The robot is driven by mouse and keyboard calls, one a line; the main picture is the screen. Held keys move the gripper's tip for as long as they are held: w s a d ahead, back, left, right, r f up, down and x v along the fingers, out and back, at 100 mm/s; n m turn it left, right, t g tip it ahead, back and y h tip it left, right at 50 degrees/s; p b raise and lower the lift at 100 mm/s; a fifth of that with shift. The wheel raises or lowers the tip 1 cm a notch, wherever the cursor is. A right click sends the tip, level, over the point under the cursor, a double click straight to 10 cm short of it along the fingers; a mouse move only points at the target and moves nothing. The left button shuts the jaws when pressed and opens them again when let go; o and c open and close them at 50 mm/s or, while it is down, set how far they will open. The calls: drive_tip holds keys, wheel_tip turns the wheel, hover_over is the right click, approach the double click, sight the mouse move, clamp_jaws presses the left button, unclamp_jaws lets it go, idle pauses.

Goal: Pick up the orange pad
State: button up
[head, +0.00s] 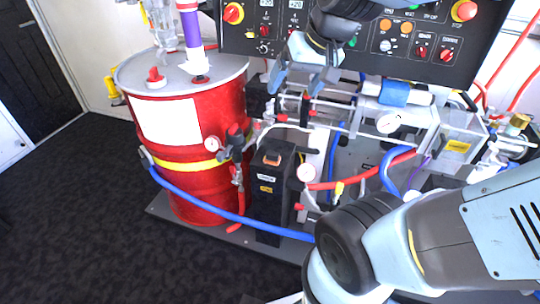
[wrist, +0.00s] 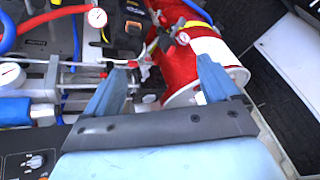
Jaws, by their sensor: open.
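The orange pad (head: 272,158) is small and sits on top of a narrow black box (head: 268,200), which stands beside the red drum. My gripper (head: 297,86) is open and empty, above and a little right of the pad, in front of the control panel. It is well apart from the pad. In the wrist view my two blue-grey fingers (wrist: 164,66) are spread wide with nothing between them.
The red drum (head: 185,190) stands at left, also in the wrist view (wrist: 200,60). Pipes, a gauge (head: 306,173) and red and blue hoses crowd the right of the box. The control panel (head: 440,55) is behind. Dark floor (head: 80,210) at left is clear.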

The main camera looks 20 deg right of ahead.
drive_tip(key=shift+o, duration=0.2)
drive_tip(key=w+a+f+m+g+y, duration=0.1)
drive_tip(key=w+a+f, duration=0.1)
drive_tip(key=w+f, duration=0.3)
drive_tip(key=shift+w+a, duration=0.15)
drive_tip(key=shift+w, duration=0.1)
drive_tip(key=m+h, duration=0.5)
drive_tip(key=h, duration=0.1)
approach(274, 152)
drive_tip(key=shift+d+f, duration=0.2)
drive_tip(key=shift+f, duration=0.6)
drive_tip(key=shift+w+f, duration=0.1)
drive_tip(key=shift+w+f, duration=0.35)
drive_tip(key=shift+x, duration=1.1)
drive_tip(key=shift+w+d+f, duration=0.1)
drive_tip(key=shift+f, duration=0.25)
